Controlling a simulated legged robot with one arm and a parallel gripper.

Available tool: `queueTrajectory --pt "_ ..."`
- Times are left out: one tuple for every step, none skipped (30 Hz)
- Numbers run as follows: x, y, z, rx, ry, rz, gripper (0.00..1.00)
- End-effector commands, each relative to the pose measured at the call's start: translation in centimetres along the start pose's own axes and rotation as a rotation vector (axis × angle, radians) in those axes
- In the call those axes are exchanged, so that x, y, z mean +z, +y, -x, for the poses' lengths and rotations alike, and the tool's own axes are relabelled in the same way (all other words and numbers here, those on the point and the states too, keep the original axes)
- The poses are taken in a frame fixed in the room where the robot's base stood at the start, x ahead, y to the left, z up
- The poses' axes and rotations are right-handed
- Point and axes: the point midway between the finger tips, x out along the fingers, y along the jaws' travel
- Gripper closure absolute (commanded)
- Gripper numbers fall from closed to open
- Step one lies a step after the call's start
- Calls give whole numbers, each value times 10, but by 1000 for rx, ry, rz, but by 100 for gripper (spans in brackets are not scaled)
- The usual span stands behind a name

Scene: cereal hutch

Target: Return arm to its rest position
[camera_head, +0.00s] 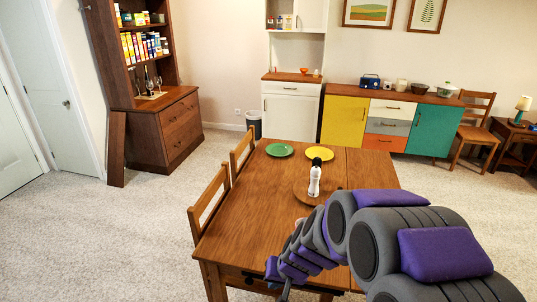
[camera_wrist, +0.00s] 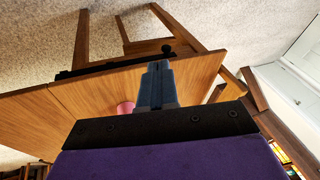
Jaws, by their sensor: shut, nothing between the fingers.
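My arm reaches from the lower right over the near part of the wooden table (camera_head: 255,200) in the head view, in purple and grey links. In that view my gripper is at the bottom near the table's front edge, largely hidden by the arm. In the wrist view my gripper (camera_wrist: 157,72) shows with its two grey fingers together and nothing between them. The wooden table top (camera_wrist: 90,95) also shows in the wrist view, tilted, behind the fingers. I cannot tell the exact gap between fingers and table.
A white bottle with black cap (camera_head: 315,178), a green plate (camera_head: 279,150) and a yellow plate (camera_head: 319,153) are on the table. A pink object (camera_wrist: 125,108) shows beside the fingers. Wooden chairs (camera_head: 208,203) stand left of the table. Carpet (camera_head: 110,240) is clear at left.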

Motion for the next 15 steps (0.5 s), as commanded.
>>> queueTrajectory --pt "10 -2 19 -5 -17 17 100" --pt "17 -3 28 -5 -30 24 100" --pt "28 -3 40 -4 -54 34 100" --pt "36 -3 49 -1 -68 43 100" --pt "44 -2 58 2 -84 48 100" --pt "56 0 69 9 -110 57 100" --pt "65 2 78 16 -123 62 100" --pt "75 4 86 23 -143 65 100" --pt "87 7 97 36 -164 71 100" --pt "96 9 106 46 -180 74 100" --pt "106 12 114 57 -199 77 100" --pt "118 17 124 74 -217 78 100" --pt "128 21 133 88 -234 79 100" --pt "137 25 140 103 -249 78 100" --pt "151 31 151 125 -270 76 100"
